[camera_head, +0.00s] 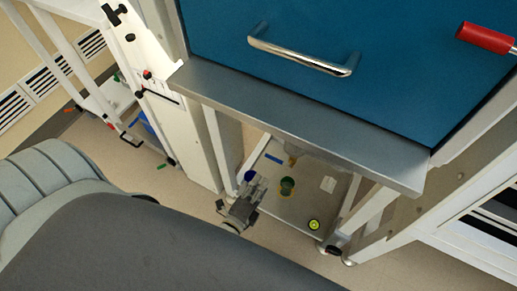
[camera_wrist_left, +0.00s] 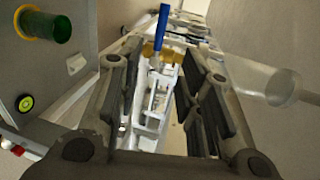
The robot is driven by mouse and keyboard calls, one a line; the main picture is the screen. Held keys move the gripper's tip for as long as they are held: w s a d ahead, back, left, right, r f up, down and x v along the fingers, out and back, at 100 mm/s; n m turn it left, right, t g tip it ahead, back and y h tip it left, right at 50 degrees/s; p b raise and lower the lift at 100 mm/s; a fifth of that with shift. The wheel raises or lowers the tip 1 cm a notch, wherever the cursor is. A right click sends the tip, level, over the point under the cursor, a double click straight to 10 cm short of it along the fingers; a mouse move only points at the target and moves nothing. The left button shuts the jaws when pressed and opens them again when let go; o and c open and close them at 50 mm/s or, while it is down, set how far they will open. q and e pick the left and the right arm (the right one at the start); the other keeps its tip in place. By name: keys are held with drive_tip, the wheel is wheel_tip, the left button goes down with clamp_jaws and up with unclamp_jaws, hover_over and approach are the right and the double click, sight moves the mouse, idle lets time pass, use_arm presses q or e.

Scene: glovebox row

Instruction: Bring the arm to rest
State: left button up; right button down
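My left gripper (camera_head: 255,187) is low beside the lower shelf under the blue cabinet in the head view. In the left wrist view its two fingers (camera_wrist_left: 164,85) stand apart, with an open gap between them. A blue item (camera_wrist_left: 157,38) shows beyond the gap, and I see no finger touching it. My left arm reaches in from the left, and its large grey links fill the lower left of the head view. My right gripper is not in view.
The lower shelf (camera_head: 295,207) holds a green cup (camera_head: 287,186), a yellow-and-black round item (camera_head: 314,225) and a blue strip (camera_head: 273,158). Above it, a steel ledge (camera_head: 300,122) juts out under the blue front (camera_head: 370,60). Open floor (camera_head: 400,272) lies at lower right.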

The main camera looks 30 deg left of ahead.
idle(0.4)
